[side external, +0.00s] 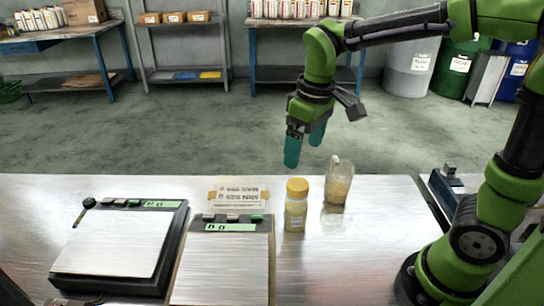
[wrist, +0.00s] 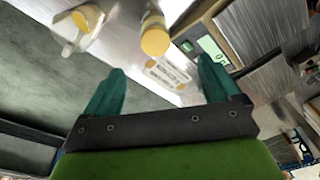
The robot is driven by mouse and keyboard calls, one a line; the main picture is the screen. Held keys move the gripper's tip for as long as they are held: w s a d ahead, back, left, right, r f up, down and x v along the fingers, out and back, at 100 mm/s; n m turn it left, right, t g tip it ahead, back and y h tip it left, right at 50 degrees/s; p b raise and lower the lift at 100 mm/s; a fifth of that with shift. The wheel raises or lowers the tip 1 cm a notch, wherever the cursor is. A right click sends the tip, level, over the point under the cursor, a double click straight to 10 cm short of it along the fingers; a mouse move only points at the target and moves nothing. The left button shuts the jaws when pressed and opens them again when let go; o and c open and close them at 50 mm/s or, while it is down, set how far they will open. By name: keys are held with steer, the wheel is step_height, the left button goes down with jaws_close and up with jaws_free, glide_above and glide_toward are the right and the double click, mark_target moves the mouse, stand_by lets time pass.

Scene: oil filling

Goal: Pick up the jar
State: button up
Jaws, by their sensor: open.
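The jar (side external: 296,207) has a yellow lid and a pale yellow body with a label. It stands upright on the metal table, beside the right-hand scale. In the wrist view the jar (wrist: 154,36) shows at the top centre, lid towards the camera. My gripper (side external: 304,155) is open and empty, above and behind the jar in the side view, clear of it. Its two teal fingers show in the wrist view (wrist: 160,88), with the jar beyond them. A clear beaker (side external: 338,183) with yellowish contents stands right of the jar and also shows in the wrist view (wrist: 84,20).
Two scales with flat plates, one at left (side external: 112,245) and one in the middle (side external: 222,268), stand on the table (side external: 345,265). A label card (side external: 238,192) lies behind the middle scale. The table in front of the jar and beaker is clear.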

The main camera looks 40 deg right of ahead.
mark_target(299, 184)
steer(key=f, duration=0.3)
steer(key=f+n, duration=0.1)
steer(key=f, duration=0.3)
steer(key=w+f+n+g, duration=0.1)
steer(key=f, duration=0.2)
steer(key=shift+d+f+h, duration=0.15)
steer(key=shift+f+h, duration=0.15)
steer(key=shift+f, duration=0.05)
step_height(299, 184, down, 5)
steer(key=shift+w, duration=0.1)
steer(key=shift+c, duration=0.3)
steer(key=c, duration=1.2)
